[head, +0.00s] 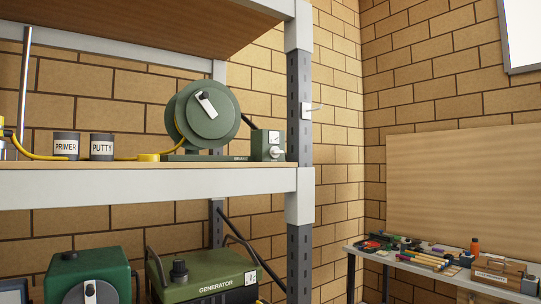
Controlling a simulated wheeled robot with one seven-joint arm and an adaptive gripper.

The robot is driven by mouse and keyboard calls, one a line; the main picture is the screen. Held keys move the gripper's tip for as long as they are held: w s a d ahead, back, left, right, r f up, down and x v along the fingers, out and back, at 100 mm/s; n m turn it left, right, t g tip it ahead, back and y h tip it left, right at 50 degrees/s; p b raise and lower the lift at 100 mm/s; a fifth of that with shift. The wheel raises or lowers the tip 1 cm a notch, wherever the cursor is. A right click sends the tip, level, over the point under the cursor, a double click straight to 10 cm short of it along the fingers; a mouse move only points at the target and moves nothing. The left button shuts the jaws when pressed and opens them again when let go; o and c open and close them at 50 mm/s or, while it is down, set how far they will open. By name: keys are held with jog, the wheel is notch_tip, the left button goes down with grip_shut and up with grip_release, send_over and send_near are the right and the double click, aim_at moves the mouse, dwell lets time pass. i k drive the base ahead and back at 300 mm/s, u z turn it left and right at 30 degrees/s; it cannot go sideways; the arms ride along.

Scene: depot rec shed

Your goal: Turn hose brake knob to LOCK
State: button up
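A green hose reel (203,112) stands on the upper shelf, with a light-coloured crank handle (207,103) on its face. At its right is a small green box (261,144) with a pale knob (277,153) low on its front and a small white marked plate (274,137) above. This looks like the brake control, but the knob's setting and the markings are too small to read. A yellow hose (40,157) runs along the shelf left of the reel. My gripper is not in view.
PRIMER (66,146) and PUTTY (102,146) cans stand left of the reel. A grey shelf post (299,90) rises just right of the box. A generator (205,275) and another green machine (90,277) sit below. A cluttered workbench (350,252) stands at the right.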

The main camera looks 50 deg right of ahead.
aim_at(275, 151)
jog(key=z, duration=1.4)
